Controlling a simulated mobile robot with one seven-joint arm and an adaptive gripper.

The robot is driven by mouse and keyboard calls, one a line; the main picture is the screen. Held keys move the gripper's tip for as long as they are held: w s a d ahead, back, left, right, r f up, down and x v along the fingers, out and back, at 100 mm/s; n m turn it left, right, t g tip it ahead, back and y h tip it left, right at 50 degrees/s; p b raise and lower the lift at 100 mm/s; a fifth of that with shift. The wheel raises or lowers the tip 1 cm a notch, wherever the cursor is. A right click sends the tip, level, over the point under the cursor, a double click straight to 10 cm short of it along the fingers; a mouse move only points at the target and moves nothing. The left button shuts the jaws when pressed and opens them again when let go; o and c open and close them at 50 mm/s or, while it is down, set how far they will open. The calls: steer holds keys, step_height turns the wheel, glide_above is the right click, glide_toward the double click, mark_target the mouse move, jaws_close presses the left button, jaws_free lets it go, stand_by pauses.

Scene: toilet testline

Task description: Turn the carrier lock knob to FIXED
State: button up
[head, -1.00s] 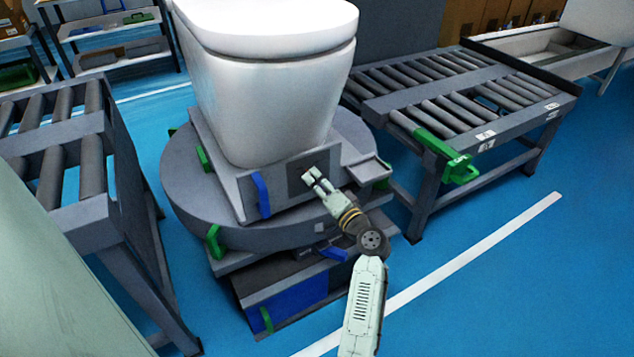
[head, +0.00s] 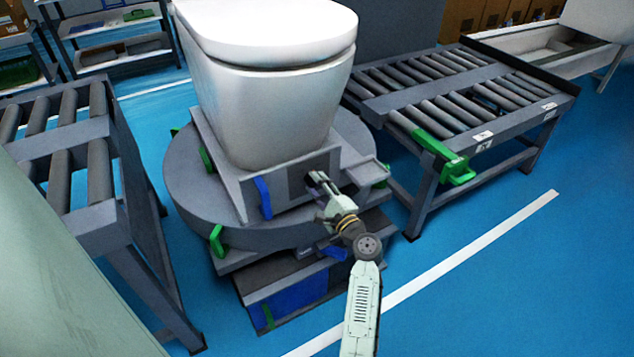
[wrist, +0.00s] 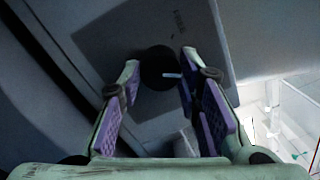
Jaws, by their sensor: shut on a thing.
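The carrier lock knob (wrist: 155,72) is a round black knob with a short white mark pointing to the right in the wrist view. In the head view, my gripper (head: 314,180) reaches the plate on the front of the carrier (head: 288,198) and hides the knob. The white toilet (head: 265,90) stands upright on the carrier.
The carrier rests on a round grey turntable (head: 185,195) with green clamps. A blue handle (head: 263,197) is left of my gripper. Roller conveyors stand at the left (head: 75,140) and right (head: 400,80). The blue floor at the right is clear.

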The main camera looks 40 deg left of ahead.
steer(key=shift+m+p, duration=0.35)
steer(key=shift+m, duration=0.55)
steer(key=o, duration=1.2)
steer(key=shift+c, duration=0.2)
steer(key=v, duration=1.2)
steer(key=shift+s, duration=0.2)
steer(key=shift+f, duration=0.1)
